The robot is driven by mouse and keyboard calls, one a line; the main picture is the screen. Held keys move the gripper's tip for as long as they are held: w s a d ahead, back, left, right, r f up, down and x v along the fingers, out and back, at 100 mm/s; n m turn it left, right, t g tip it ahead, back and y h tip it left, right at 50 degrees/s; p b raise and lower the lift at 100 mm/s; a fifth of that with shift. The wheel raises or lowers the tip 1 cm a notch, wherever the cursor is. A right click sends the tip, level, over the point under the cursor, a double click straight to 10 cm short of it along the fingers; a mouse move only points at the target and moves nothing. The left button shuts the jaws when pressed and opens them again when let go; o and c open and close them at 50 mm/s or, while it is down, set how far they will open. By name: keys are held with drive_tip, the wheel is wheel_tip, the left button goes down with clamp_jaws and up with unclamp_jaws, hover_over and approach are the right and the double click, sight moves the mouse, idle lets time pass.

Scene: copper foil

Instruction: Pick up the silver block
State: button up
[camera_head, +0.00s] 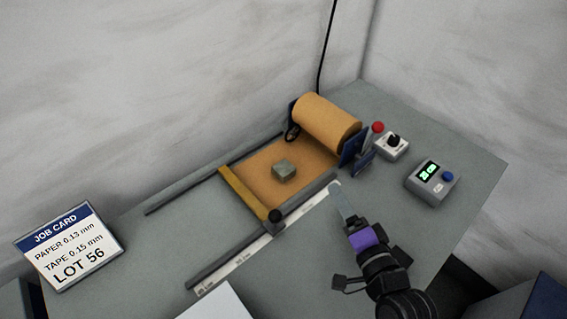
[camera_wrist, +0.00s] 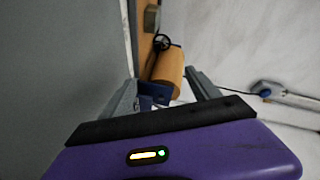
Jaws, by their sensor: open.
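The silver block (camera_head: 284,170) is a small grey cube in the head view. It rests on the copper-coloured sheet (camera_head: 262,190) between the foil roll and the yellow bar. My gripper (camera_head: 344,200) is to the right of the block and nearer the camera, apart from it, over the grey table. In the wrist view my gripper (camera_wrist: 165,95) shows two grey fingers spread apart with nothing held between them.
The copper roll (camera_head: 326,122) stands behind the block on blue brackets (camera_head: 355,146). A yellow bar (camera_head: 249,193) with a black knob (camera_head: 275,215) lies to its left. A knob box (camera_head: 391,146) and a display box (camera_head: 432,183) sit right. A job card (camera_head: 69,246) stands left.

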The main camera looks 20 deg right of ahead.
sight(285, 168)
drive_tip(key=w+m, duration=0.2)
drive_tip(key=w, duration=0.1)
drive_tip(key=w+m+y+p, duration=0.1)
drive_tip(key=w+m, duration=0.2)
drive_tip(key=w+r+m+y, duration=0.1)
drive_tip(key=w+m, duration=0.1)
drive_tip(key=w, duration=0.1)
drive_tip(key=shift+d+m+g, duration=0.15)
drive_tip(key=shift+m+g, duration=0.15)
drive_tip(key=shift+g, duration=0.1)
drive_tip(key=w+m+y, duration=0.1)
drive_tip(key=m, duration=0.1)
drive_tip(key=w+a+m+y, duration=0.1)
drive_tip(key=m, duration=0.1)
drive_tip(key=w+m+g+p, duration=0.1)
drive_tip(key=w, duration=0.1)
drive_tip(key=shift+a+m+y, duration=0.4)
drive_tip(key=a+f+m, duration=0.1)
drive_tip(key=s+a+f+m+g+y, duration=0.1)
drive_tip(key=shift+f+m, duration=0.15)
drive_tip(key=shift+m, duration=0.15)
drive_tip(key=shift+s+a+f+m, duration=0.1)
drive_tip(key=shift+a+f+m, duration=0.3)
drive_tip(key=shift+m, duration=0.3)
drive_tip(key=shift+w+a+f+g+y, duration=0.1)
drive_tip(key=shift+w+g+y, duration=0.1)
drive_tip(key=shift+g+y, duration=0.15)
drive_tip(key=shift+x, duration=3.55)
clamp_jaws()
drive_tip(key=shift+w, duration=0.1)
